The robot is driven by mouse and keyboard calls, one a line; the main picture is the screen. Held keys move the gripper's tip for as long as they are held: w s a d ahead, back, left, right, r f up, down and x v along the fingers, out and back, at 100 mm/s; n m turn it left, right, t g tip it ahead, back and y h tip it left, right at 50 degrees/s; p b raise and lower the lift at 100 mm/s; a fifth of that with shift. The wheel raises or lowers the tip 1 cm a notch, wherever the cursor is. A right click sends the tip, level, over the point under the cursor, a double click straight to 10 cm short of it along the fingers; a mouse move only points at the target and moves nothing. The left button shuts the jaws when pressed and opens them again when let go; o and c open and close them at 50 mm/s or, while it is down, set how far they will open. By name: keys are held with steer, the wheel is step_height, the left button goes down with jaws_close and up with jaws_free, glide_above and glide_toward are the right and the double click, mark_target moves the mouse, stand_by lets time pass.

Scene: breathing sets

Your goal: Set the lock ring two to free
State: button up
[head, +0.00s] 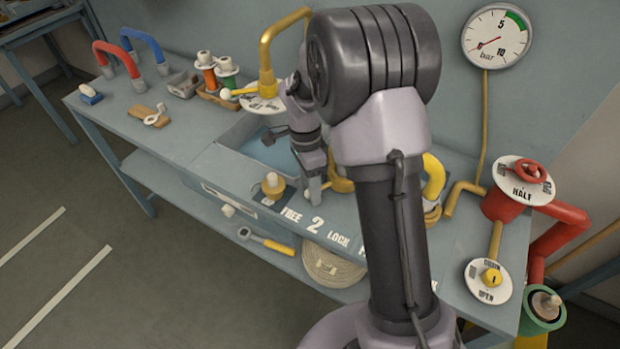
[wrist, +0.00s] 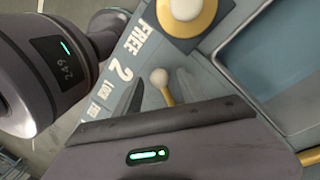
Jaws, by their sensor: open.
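My gripper (head: 313,190) points down at the bench just behind the "FREE 2 LOCK" lettering (head: 315,222). In the wrist view my gripper (wrist: 161,88) is open, and a white ball on a short yellow lever (wrist: 167,97) shows between its two fingers. I cannot tell whether the fingers touch it. A yellow curved piece (head: 342,185), apparently part of lock ring two, shows right beside my gripper in the head view. The rest of the ring is hidden behind my arm and gripper. The lettering (wrist: 122,62) also shows in the wrist view, with FREE nearer the yellow-and-white knob.
The yellow-and-white knob (head: 273,185) stands on a dark square left of my gripper. A sunken blue tray (head: 270,152) lies behind. A yellow pipe (head: 434,178) and red valve (head: 503,203) stand to the right. A gauge (head: 496,36) hangs above.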

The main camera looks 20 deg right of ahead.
steer(key=w+r+p, duration=0.3)
steer(key=r+p, duration=0.4)
steer(key=r, duration=1)
steer(key=shift+w, duration=0.15)
